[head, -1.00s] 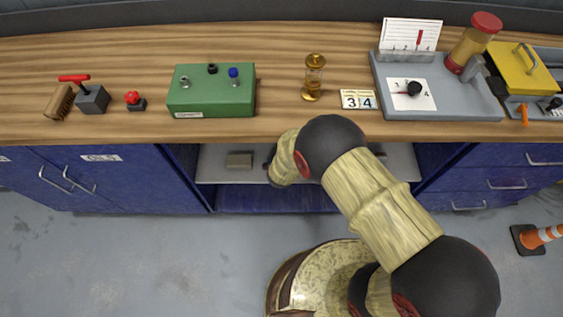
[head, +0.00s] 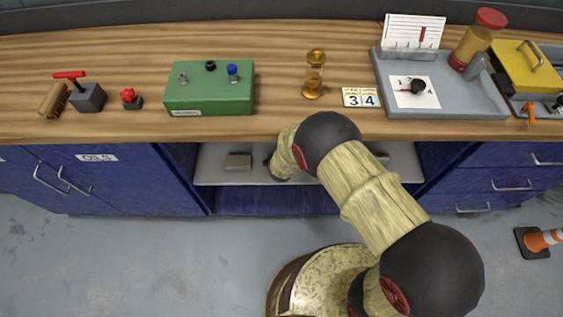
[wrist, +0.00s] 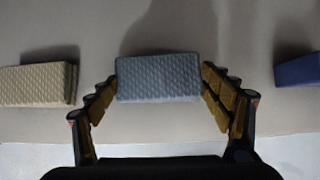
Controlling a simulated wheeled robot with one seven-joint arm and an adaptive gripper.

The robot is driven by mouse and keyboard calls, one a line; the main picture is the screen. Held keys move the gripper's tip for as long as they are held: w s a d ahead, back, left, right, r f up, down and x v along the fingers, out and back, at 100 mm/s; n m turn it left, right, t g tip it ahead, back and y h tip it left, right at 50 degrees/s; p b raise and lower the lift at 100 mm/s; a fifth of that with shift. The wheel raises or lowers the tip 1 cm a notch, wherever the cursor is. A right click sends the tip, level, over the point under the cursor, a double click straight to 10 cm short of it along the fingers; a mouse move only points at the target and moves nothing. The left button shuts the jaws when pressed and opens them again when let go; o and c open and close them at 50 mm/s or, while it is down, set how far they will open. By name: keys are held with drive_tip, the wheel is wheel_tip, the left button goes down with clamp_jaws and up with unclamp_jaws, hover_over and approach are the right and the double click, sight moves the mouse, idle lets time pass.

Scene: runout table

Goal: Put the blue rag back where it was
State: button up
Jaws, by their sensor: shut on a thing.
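A folded grey-blue rag (wrist: 158,78) with a quilted surface is between the fingers of my gripper (wrist: 160,90) in the wrist view. The fingers press on its left and right ends. I cannot tell whether it touches the shelf or hangs just above it. The pale shelf (head: 215,165) is inside the open bay under the counter.
A dark blue thing (wrist: 299,70) lies to the right, cut off by the frame. The wooden counter (head: 280,125) overhangs the shelf. An orange cone (head: 540,240) stands on the floor.

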drive_tip(key=o, duration=1.1)
drive_tip(key=shift+r+p, duration=0.15)
drive_tip(key=shift+p, duration=0.15)
drive_tip(key=p+v, duration=0.4)
drive_tip(key=v, duration=0.8)
